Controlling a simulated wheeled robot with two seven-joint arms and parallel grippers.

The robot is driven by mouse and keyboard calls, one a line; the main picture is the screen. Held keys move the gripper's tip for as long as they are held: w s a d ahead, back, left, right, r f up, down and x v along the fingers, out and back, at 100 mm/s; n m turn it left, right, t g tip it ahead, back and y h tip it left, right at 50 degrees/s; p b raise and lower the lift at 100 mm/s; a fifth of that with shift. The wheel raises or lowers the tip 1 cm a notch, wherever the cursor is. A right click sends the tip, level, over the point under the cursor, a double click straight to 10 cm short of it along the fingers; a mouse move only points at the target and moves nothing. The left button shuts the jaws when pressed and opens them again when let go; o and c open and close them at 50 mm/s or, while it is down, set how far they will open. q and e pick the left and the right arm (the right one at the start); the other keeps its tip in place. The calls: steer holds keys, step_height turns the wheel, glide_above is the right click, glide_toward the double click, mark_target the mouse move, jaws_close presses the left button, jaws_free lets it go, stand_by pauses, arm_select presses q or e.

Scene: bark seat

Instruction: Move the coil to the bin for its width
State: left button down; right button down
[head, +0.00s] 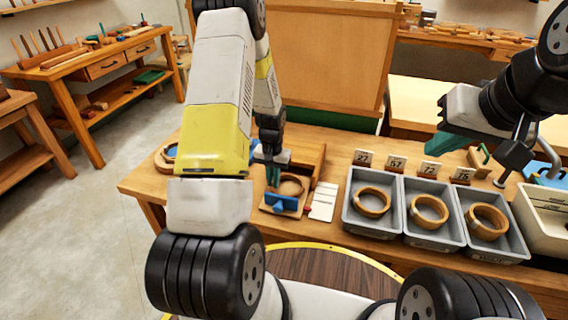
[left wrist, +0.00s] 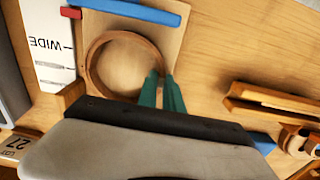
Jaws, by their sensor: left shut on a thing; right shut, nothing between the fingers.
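A light brown ring-shaped coil (head: 292,187) lies on a small wooden gauge board with a blue block (head: 281,202) at its front. In the left wrist view the coil (left wrist: 92,70) lies flat, with a blue bar (left wrist: 125,10) beside it. My left gripper (head: 272,176) points down at the coil's left side; its green fingertips (left wrist: 161,92) are shut on the coil's rim. Three grey bins stand to the right: left bin (head: 350,214), middle bin (head: 408,228), right bin (head: 468,243). Each holds a ring-shaped coil. My right gripper (head: 452,145) is shut and empty above the table's right part.
A white scale card (head: 323,201) marked WIDE (left wrist: 47,45) lies beside the board. A wooden rack (head: 305,155) is behind the board. A pale box (head: 545,213) stands far right.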

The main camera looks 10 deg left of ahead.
arm_select(q)
steer(key=shift+w, duration=0.4)
steer(key=c, duration=1.4)
jaws_free()
steer(key=shift+r, duration=0.1)
step_height(320, 180, up, 8)
steer(key=shift+f, duration=0.2)
